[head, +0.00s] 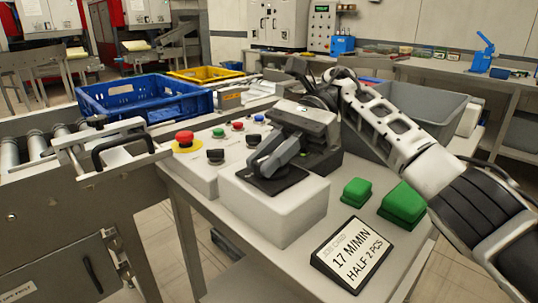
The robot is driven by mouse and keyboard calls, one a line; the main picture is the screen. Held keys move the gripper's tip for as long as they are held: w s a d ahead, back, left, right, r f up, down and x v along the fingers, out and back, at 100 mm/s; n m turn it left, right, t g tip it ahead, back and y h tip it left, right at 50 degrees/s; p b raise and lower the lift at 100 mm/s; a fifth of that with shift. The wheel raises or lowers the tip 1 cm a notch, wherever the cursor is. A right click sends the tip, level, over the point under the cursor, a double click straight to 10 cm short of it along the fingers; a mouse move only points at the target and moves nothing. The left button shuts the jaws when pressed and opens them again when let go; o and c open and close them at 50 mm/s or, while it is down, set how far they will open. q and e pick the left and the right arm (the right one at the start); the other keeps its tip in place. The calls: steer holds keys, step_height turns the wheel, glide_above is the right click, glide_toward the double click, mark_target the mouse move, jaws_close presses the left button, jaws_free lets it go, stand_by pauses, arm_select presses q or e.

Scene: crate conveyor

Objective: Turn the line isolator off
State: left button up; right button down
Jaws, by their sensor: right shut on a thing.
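The line isolator is a white box (272,208) on the grey table, with a black plate on top. Its grey rotary handle (272,158) slants across the plate. My right arm comes in from the right, and my right gripper (285,147) is over the box, shut on the handle. The gripper's body hides the far end of the handle and the back of the box. The handle's marked position cannot be read. My left gripper is not in view.
A control box (200,173) with a red emergency button (184,138) and several knobs stands left of the isolator. Green blocks (404,203) and a sign (353,254) are at the right. A blue crate (150,108) sits on the conveyor; a grey bin (440,108) stands behind my arm.

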steer(key=shift+f, duration=0.1)
steer(key=c, duration=1.3)
jaws_free()
steer(key=shift+c, duration=0.2)
steer(key=shift+r, duration=0.4)
step_height(320, 180, up, 3)
steer(key=shift+f, duration=0.2)
steer(key=s+r+b, duration=0.1)
steer(key=s+r, duration=0.8)
steer(key=s, duration=0.5)
steer(key=shift+r+b, duration=0.3)
steer(key=shift+r, duration=0.05)
